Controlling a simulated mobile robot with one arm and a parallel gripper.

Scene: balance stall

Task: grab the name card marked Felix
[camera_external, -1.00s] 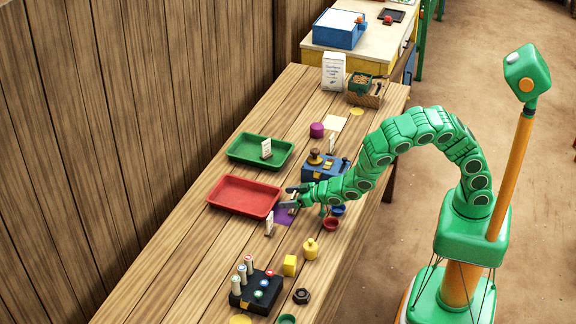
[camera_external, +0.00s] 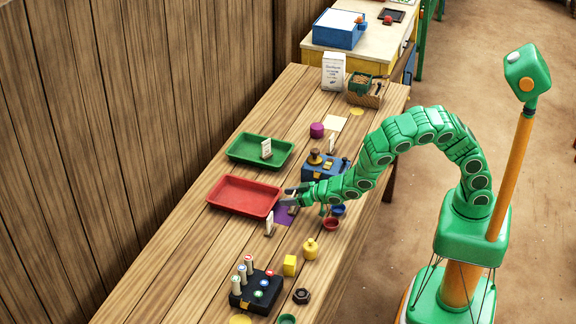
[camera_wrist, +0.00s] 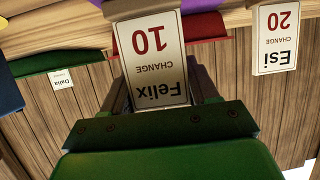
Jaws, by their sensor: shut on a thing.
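The name card marked Felix (camera_wrist: 155,62) fills the middle of the wrist view, upside down, with "CHANGE" and a red 10 on its white face. My gripper (camera_external: 290,196) is shut on it, and the dark jaws show at either side of the card in the wrist view. In the external view my gripper is at the right end of the red tray (camera_external: 222,206), and the Felix card cannot be made out there.
The Esi card (camera_wrist: 275,38) stands close by; it also shows in the external view (camera_external: 269,228). The Dalia card (camera_wrist: 62,79) is by the green tray (camera_external: 241,158). A blue box (camera_external: 322,172), small bowls (camera_external: 331,224) and a yellow weight (camera_external: 310,250) are near my gripper.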

